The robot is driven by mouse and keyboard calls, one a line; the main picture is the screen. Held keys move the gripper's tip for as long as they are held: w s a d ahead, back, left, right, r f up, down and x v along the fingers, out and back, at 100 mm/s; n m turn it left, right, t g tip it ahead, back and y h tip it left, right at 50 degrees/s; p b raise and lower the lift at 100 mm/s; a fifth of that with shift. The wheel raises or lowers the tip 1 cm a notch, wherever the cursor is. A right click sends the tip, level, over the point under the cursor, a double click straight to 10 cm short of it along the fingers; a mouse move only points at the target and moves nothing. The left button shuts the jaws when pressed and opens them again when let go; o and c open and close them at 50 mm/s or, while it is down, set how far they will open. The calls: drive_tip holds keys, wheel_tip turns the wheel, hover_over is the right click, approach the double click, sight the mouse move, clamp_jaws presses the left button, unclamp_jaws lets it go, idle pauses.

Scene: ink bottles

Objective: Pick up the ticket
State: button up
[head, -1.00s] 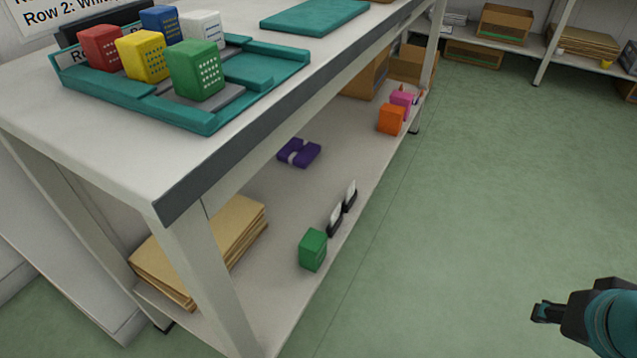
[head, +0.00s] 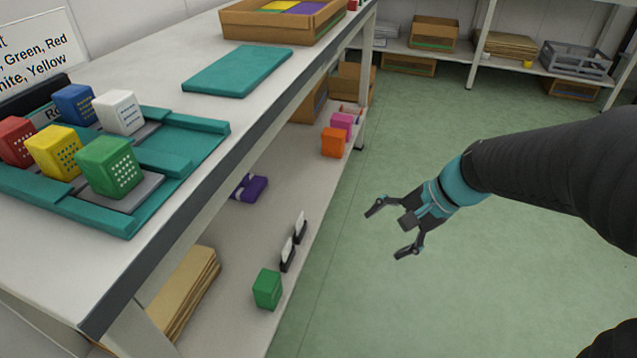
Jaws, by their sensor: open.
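Nothing in view is plainly marked as the ticket. Two small white cards in black stands (head: 294,243) stand near the front edge of the lower shelf, and I cannot tell whether one of them is the ticket. My gripper (head: 383,235) is open and empty, over the green floor to the right of the shelf edge. Its two fingers point left toward the cards and are apart from them.
A green box (head: 267,289) stands before the cards; a purple bundle (head: 249,188), an orange box (head: 332,142) and a pink box (head: 342,122) lie farther along. A teal tray (head: 190,160) with coloured boxes is on the tabletop. The floor (head: 460,285) is clear.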

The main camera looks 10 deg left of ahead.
drive_tip(key=w+a+f+m+g+y+p, duration=0.1)
drive_tip(key=w+a+f+m+y+p, duration=0.3)
drive_tip(key=w+a, duration=0.4)
drive_tip(key=m+t+y+p, duration=0.2)
drive_tip(key=m+y, duration=0.1)
drive_tip(key=m, duration=0.5)
approach(300, 220)
drive_tip(key=x, duration=1)
drive_tip(key=shift+w+a+f, duration=0.15)
drive_tip(key=shift+w+f, duration=0.1)
drive_tip(key=c, duration=0.9)
